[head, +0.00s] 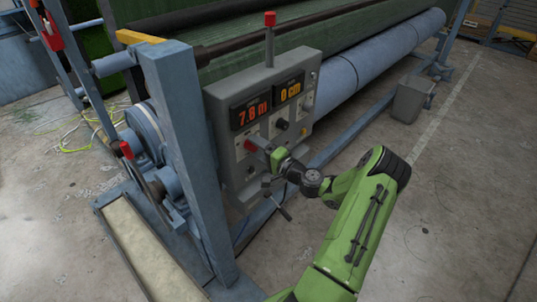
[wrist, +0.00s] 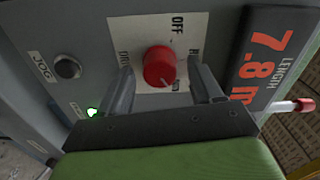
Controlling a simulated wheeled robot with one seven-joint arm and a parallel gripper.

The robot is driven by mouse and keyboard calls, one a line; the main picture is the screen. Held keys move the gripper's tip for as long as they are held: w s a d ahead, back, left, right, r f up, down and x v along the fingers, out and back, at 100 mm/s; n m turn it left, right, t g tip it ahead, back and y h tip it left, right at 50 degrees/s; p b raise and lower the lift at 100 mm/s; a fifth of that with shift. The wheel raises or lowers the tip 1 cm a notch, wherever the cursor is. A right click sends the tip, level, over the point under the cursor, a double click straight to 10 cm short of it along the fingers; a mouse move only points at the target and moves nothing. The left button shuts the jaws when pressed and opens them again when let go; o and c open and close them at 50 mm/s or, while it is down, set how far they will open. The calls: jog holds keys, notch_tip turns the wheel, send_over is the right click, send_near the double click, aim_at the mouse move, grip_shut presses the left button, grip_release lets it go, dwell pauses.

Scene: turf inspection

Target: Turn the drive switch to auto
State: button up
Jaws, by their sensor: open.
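The drive switch is a red round knob (wrist: 160,66) on a white plate lettered OFF, with a partly hidden DRIVE label. In the head view the red knob (head: 250,145) shows at the left of the grey control box (head: 226,92). My gripper (wrist: 163,74) is open, with one finger on each side of the knob and a visible gap to both. In the head view my gripper (head: 264,152) reaches the panel from the right. My fingers hide the other position words, and I cannot tell which position the knob points to.
A red length display (head: 250,112) and an orange display (head: 290,91) sit above the knob. A black JOG button (wrist: 68,66) is beside it. A red-tipped lever (head: 269,40) rises behind the box. A blue post (head: 185,150) stands close left.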

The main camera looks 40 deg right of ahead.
jog(key=s+b, duration=0.1)
jog(key=s, duration=1.4)
jog(key=shift+d, duration=0.2)
jog(key=w+a+r+n+g+y, duration=0.15)
jog(key=a+n+g, duration=0.45)
jog(key=a, duration=0.6)
jog(key=w+a+r+n+g+y, duration=0.1)
jog(key=w+a+n+g+y, duration=0.2)
jog(key=a+n+g, duration=0.6)
jog(key=s+a+r+t+h, duration=0.1)
jog(key=s+a+r+h, duration=0.1)
jog(key=s+a+r, duration=0.3)
jog(key=s+a+r+n+t+h, duration=0.1)
jog(key=s+a+r+h, duration=0.2)
jog(key=s, duration=0.7)
notch_tip(320, 180, up, 2)
jog(key=shift+s+a+r+t, duration=0.1)
jog(key=shift+s+a+t, duration=0.15)
jog(key=shift+a, duration=0.75)
